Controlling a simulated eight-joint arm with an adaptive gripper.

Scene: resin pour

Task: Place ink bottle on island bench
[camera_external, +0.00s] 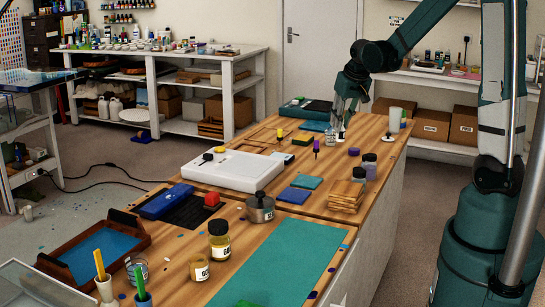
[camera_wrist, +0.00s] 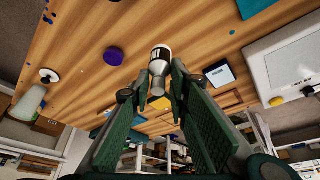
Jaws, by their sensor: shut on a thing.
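In the wrist view, a small ink bottle (camera_wrist: 160,56) with a white body and a dark band sits between the tips of my gripper (camera_wrist: 160,90). The gripper is shut on it. In the external view, my gripper (camera_external: 343,112) points down over the far part of the wooden island bench (camera_external: 385,140). The bottle is small and partly hidden by the fingers there. I cannot tell whether it touches the bench top.
A purple disc (camera_wrist: 114,56), a black knob on a white base (camera_wrist: 48,76) and a pale cup (camera_wrist: 28,103) stand near the gripper. A white lightbox (camera_external: 233,170), jars and stacked wood slabs (camera_external: 346,196) take up more of the bench.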

